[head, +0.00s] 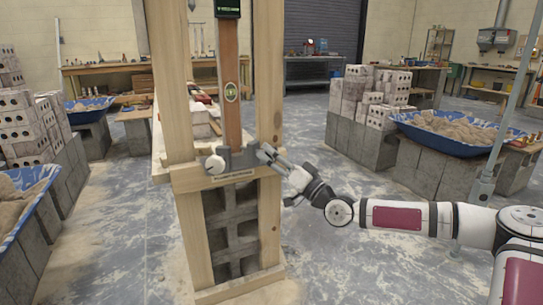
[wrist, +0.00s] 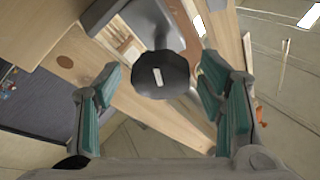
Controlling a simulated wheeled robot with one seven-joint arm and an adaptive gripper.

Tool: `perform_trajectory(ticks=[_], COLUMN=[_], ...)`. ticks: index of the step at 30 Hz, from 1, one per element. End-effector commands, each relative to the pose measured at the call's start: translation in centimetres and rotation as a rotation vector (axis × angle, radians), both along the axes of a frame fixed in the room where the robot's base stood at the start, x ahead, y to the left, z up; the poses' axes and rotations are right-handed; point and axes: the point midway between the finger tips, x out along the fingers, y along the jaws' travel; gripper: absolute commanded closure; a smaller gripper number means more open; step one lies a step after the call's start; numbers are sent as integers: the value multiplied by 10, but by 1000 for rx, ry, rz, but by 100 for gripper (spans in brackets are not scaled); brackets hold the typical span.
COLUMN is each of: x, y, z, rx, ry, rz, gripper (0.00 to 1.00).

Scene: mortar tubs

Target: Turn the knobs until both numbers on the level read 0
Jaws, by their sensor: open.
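A wooden post frame (head: 178,95) holds an upright brown board with a round emblem (head: 231,92). A black level display (head: 228,8) sits at its top, cut by the picture edge; its green figures are too small to read. A grey metal bracket (head: 238,160) at the board's foot carries a pale round knob (head: 215,164) on the left. My gripper (head: 268,155) is at the bracket's right side. In the wrist view a dark round knob (wrist: 160,80) with a white mark lies between my open, teal-padded fingers, with gaps on both sides. My gripper hides this knob in the head view.
The right post (head: 268,75) stands close behind my gripper. Grey blocks (head: 235,225) fill the frame below the crossbar. Blue tubs of mortar (head: 455,130) and stacked bricks (head: 370,95) stand farther off.

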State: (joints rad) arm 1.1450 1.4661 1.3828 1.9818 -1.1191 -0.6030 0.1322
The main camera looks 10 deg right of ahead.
Motion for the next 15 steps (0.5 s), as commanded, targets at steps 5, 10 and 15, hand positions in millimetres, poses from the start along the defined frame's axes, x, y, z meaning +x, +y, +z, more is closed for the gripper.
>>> perform_trajectory(ticks=[5, 10, 15], x=[-26, -54, -75], y=[-18, -36, -49], z=[-11, -23, -31], rx=[-1, 0, 0], ry=[1, 1, 0], rz=[-3, -3, -2], gripper=[37, 37, 37])
